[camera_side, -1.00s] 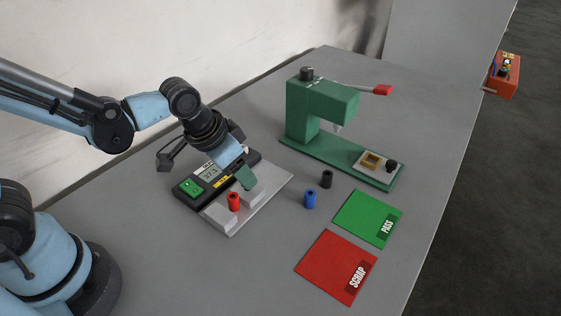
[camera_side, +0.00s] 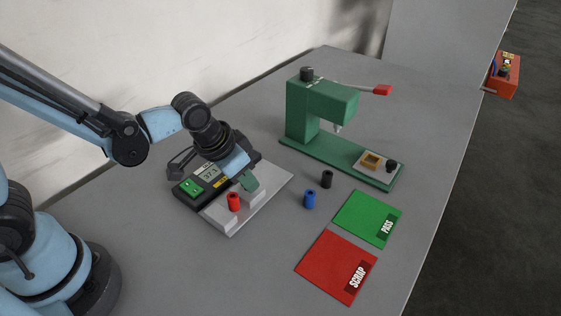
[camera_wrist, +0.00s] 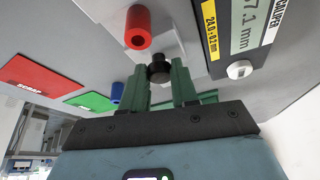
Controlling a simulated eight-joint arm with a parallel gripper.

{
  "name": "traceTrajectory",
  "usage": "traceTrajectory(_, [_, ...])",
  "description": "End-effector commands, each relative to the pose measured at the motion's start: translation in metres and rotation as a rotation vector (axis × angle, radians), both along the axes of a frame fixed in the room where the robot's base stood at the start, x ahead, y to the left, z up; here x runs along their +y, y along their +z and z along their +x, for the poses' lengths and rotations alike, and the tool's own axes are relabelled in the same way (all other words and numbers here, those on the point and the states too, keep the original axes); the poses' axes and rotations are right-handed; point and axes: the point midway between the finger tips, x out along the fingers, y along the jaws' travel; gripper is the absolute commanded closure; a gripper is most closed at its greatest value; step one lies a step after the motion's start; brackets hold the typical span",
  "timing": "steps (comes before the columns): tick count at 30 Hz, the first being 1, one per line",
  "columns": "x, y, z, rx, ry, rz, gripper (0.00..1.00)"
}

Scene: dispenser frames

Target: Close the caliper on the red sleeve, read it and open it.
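The red sleeve (camera_side: 234,202) stands upright on the caliper's light grey plate (camera_side: 275,184), with a grey jaw block (camera_side: 219,217) on its near side and another (camera_side: 257,193) beyond it. The dark caliper body (camera_side: 180,196) has a display ending in 7.1 mm (camera_wrist: 249,24) in the wrist view. The red sleeve (camera_wrist: 138,27) is clear of my fingers there. My gripper (camera_side: 249,183) is low over the far jaw, which it partly hides. In the wrist view its green fingertips (camera_wrist: 160,73) are apart, with a dark round piece (camera_wrist: 158,68) between or beyond them; contact is unclear.
A blue sleeve (camera_side: 310,199) and a black sleeve (camera_side: 326,179) stand right of the plate. The green PASS mat (camera_side: 362,215) and red SCRAP mat (camera_side: 328,265) lie farther right. A green press (camera_side: 300,115) stands behind. Bare table lies in front of the caliper.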

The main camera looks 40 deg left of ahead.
Motion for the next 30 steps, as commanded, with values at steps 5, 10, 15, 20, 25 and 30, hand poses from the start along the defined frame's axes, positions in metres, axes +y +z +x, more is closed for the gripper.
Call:
traceTrajectory(5, [0.000, 0.000, 0.000, 0.000, 0.000, 0.000, 1.00])
traceTrajectory(10, [0.000, 0.000, 0.000, 0.000, 0.000, 0.000, 1.00])
traceTrajectory(15, [0.000, 0.000, -0.009, 0.000, -0.002, 0.001, 1.00])
traceTrajectory(20, [0.000, 0.000, -0.015, 0.000, 0.000, 0.000, 1.00])
traceTrajectory(25, [0.000, 0.000, -0.014, 0.000, 0.000, 0.000, 0.70])
traceTrajectory(30, [0.000, 0.000, -0.014, 0.000, 0.000, 0.000, 0.46])
